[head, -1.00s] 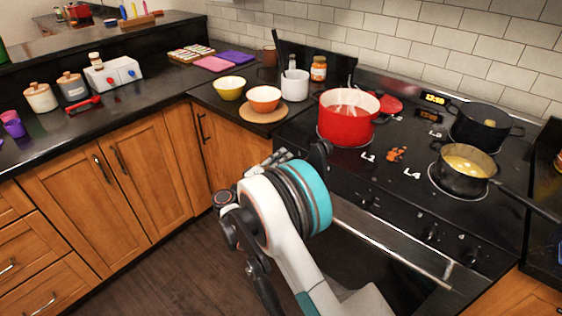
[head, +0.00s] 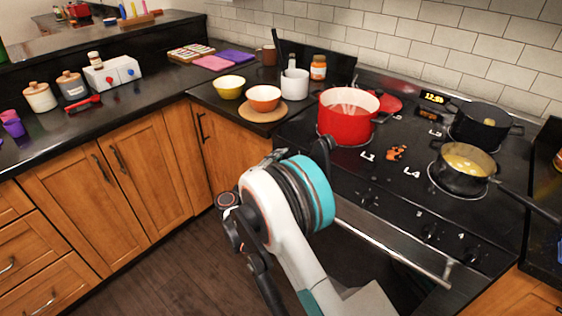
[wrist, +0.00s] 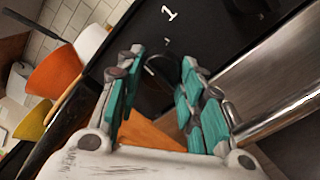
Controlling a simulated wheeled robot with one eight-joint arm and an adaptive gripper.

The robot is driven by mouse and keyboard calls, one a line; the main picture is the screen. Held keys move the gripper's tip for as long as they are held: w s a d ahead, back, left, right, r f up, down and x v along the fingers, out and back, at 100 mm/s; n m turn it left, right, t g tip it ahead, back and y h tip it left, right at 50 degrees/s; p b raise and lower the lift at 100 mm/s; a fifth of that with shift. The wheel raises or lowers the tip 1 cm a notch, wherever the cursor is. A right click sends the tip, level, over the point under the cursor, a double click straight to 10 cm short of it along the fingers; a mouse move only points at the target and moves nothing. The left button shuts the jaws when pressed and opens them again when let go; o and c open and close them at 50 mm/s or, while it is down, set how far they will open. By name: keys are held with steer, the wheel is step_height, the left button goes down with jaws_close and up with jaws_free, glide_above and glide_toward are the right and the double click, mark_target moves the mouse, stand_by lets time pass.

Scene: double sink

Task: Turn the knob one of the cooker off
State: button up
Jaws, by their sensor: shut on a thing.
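The black cooker (head: 400,215) stands at the right in the head view, with dark knobs along its front panel. In the wrist view, knob one (wrist: 160,70) is a dark round shape just below a white "1" on the black panel. My gripper (wrist: 164,64) has its teal-padded fingers on both sides of this knob and is shut on it. In the head view my own arm hides the gripper and knob one. The setting of the knob cannot be read.
A red pot (head: 345,120), a dark pot (head: 481,127) and a pan of yellow food (head: 463,180) stand on the cooktop. The oven handle (head: 390,250) runs below the knobs. Bowls (head: 264,98) sit on the counter to the left.

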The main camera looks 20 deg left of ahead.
steer(key=shift+n, duration=0.4)
steer(key=o, duration=1.1)
steer(key=shift+f, duration=0.1)
steer(key=shift+c, duration=0.2)
steer(key=shift+s+a, duration=0.1)
steer(key=v, duration=1.1)
steer(key=shift+s, duration=0.35)
